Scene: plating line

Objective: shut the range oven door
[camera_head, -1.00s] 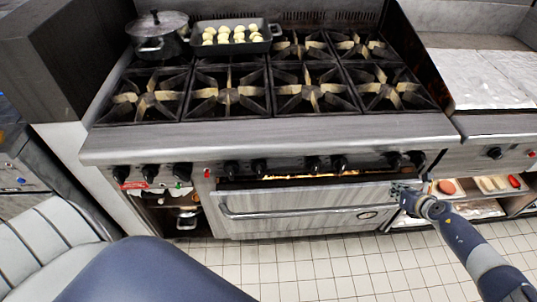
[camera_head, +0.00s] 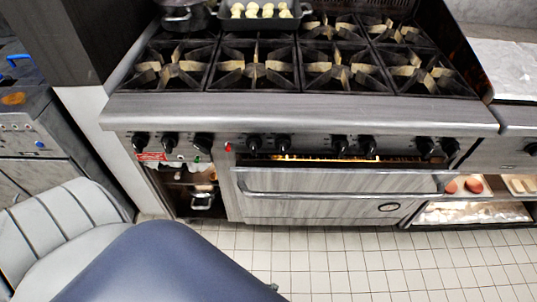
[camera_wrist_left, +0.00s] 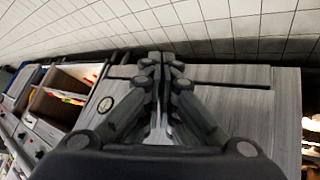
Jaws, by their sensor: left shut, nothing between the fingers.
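The range oven door (camera_head: 310,208) is a grey panel with a long bar handle (camera_head: 340,196) and an oval badge at its right. It stands slightly ajar: a dark gap with a warm glow shows along its top edge. In the left wrist view the door panel (camera_wrist_left: 235,105) and its badge appear upside down. My left gripper (camera_wrist_left: 160,62) is shut and empty in front of the door panel; whether it touches is unclear. In the head view my blue arm fills the lower left, and the gripper itself is mostly hidden. My right gripper is out of view.
Above the door is a row of black knobs (camera_head: 340,145), with burners, a pot (camera_head: 184,14) and a tray (camera_head: 258,22) on top. An open shelf (camera_head: 475,212) is right of the door, another compartment left. The tiled floor (camera_head: 400,265) is clear.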

